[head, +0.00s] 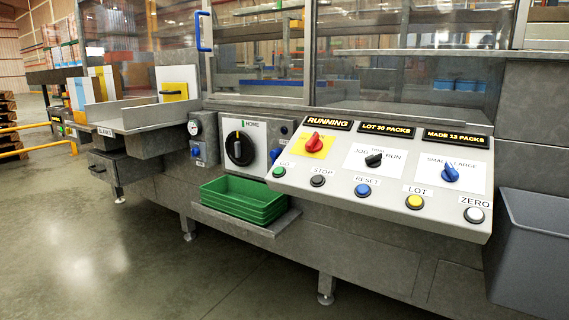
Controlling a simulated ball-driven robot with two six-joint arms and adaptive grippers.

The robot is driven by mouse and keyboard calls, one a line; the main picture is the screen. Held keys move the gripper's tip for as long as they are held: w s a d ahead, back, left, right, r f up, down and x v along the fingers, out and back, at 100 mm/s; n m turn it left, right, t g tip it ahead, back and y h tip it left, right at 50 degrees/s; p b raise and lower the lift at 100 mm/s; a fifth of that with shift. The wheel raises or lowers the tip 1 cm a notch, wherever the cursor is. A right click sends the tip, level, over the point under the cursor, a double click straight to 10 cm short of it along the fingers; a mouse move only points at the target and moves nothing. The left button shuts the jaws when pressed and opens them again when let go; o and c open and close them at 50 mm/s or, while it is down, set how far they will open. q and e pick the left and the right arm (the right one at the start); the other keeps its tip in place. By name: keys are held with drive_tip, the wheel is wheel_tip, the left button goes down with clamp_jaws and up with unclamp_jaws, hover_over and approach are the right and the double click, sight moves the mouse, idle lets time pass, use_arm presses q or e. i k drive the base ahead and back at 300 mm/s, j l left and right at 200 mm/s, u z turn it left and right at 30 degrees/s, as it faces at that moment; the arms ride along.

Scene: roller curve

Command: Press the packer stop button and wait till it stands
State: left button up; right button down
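The packer's sloped control panel (330,192) stands at the right of the head view. The stop button (318,181) is a dark round button labelled STOP, between the green GO button (279,172) and the blue RESET button (362,190). The left display (328,123) reads RUNNING. The other displays read LOT 36 PACKS (387,130) and what looks like MADE 12 PACKS (456,138). Neither of my grippers is in view, and nothing covers the stop button.
A red knob (314,141), a black JOG/RUN knob (374,160) and a blue SMALL/LARGE knob (450,173) stick up from the panel. Green trays (242,202) sit on a shelf left of it. A grey bin (535,245) stands at the right. The floor in front is clear.

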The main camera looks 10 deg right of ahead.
sight(317, 179)
drive_tip(key=i+j, duration=0.35)
drive_tip(key=i+j+z, duration=0.15)
drive_tip(key=i+j, duration=0.15)
drive_tip(key=j, duration=0.25)
drive_tip(key=i+j, duration=0.35)
drive_tip(key=j, duration=0.15)
